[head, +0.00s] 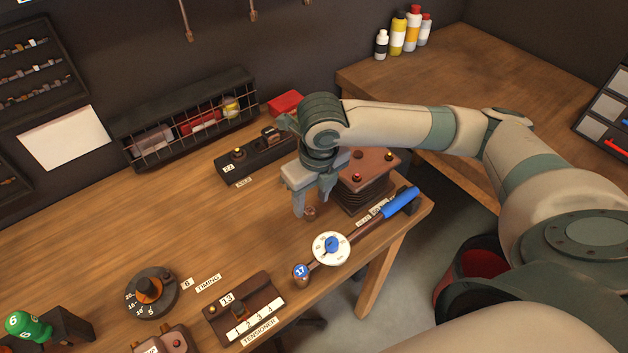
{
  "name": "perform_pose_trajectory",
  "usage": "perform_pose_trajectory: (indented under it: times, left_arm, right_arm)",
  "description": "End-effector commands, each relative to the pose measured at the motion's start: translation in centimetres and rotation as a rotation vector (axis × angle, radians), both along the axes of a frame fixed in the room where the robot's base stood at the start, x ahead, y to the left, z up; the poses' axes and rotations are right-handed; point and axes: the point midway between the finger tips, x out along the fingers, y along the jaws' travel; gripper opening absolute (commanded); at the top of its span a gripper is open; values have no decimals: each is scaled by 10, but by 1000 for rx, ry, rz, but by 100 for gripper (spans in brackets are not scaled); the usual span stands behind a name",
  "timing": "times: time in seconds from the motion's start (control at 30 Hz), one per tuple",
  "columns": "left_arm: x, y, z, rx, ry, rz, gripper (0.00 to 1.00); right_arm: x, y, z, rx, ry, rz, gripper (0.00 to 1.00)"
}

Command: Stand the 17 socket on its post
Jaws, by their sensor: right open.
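A blue round cap marked 17 (300,271) sits at the near end of the torque wrench, below its white dial (332,248). I cannot tell whether this cap is the socket itself or a mark on the wrench head. My right gripper (312,205) points down over the table, open. A small brown cylinder (309,213) stands at its fingertips; I cannot tell whether it is between them, or whether it is a socket or a post. A dark block labelled 22 (255,160) stands behind, with a yellow-topped piece on it. My left gripper is not in view.
A brown stacked block (367,172) stands right beside the right gripper. The wrench's blue handle (400,203) lies near the table's right edge. A tensioner plate (243,308) and a round dial (151,292) are in front. The table's left middle is clear.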

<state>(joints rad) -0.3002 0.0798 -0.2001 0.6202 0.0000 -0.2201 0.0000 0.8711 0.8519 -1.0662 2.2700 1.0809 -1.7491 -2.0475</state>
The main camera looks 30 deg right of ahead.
Motion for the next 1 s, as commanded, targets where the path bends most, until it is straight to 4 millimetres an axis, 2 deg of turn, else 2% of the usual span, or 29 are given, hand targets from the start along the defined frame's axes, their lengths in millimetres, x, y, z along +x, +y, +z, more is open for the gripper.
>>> perform_pose_trajectory:
  times: [0.3,0.5,1.0]
  left_arm:
    - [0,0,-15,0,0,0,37]
    - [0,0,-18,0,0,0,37]
    - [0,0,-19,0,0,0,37]
  right_arm:
    - [-6,-1,53,0,-4,1,43]
    - [-9,-1,75,0,-2,0,43]
    - [-10,-1,81,0,1,0,43]
